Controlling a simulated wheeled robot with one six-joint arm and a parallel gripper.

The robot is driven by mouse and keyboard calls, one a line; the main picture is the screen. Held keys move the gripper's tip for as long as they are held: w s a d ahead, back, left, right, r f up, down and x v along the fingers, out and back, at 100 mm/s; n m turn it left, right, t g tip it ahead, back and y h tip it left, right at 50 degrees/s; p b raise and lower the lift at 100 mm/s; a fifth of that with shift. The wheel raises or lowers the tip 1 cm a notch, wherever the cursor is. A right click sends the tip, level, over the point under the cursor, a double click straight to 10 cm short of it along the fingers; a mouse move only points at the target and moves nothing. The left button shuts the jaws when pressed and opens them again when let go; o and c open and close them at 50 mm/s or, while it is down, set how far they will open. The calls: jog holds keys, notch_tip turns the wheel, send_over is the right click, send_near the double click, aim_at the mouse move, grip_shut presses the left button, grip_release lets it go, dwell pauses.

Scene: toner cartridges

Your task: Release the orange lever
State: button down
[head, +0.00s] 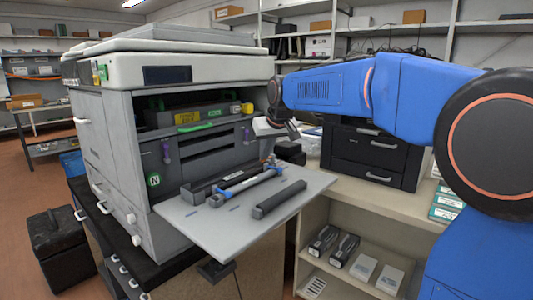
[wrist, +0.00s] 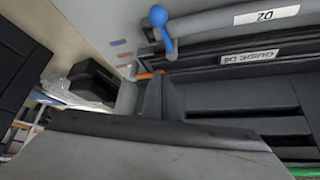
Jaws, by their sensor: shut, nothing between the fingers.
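The printer (head: 170,100) stands with its front door folded down as a flat shelf (head: 215,222). A small orange part, likely the orange lever, shows in the wrist view (wrist: 148,74) just beyond my dark fingers (wrist: 160,100), which partly cover it. I cannot tell whether they touch it or which way it is turned. My gripper (head: 272,128) is at the right side of the printer opening, above the shelf's inner right corner, shut and empty. A blue ball-ended lever (wrist: 158,17) stands close by in the wrist view.
Long dark cartridges and a blue-ended unit (head: 245,183) lie on the shelf; a loose dark bar (head: 279,199) is near its front edge. Inside are purple levers (head: 166,152) and a green strip (head: 196,127). A black drawer unit (head: 370,152) stands to the right.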

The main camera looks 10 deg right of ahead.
jog(key=shift+w+a+m+h, duration=0.3)
jog(key=shift+a+m+h, duration=0.1)
jog(key=shift+m, duration=0.2)
jog(key=shift+w+a, duration=0.4)
jog(key=shift+w, duration=0.25)
jog(key=shift+w+a, duration=0.1)
jog(key=shift+w, duration=0.05)
jog(key=w+m+h, duration=0.1)
jog(key=m, duration=0.1)
jog(key=m+h, duration=0.1)
jog(key=m, duration=0.1)
jog(key=shift+w+a, duration=0.3)
jog(key=shift+w, duration=0.1)
jog(key=w+m+h, duration=0.1)
jog(key=m+g+h, duration=0.1)
jog(key=m, duration=0.1)
jog(key=shift+w, duration=0.4)
jog(key=shift+d, duration=0.1)
jog(key=shift+s+d, duration=0.1)
jog(key=shift+s+d, duration=0.35)
jog(key=shift+d, duration=0.2)
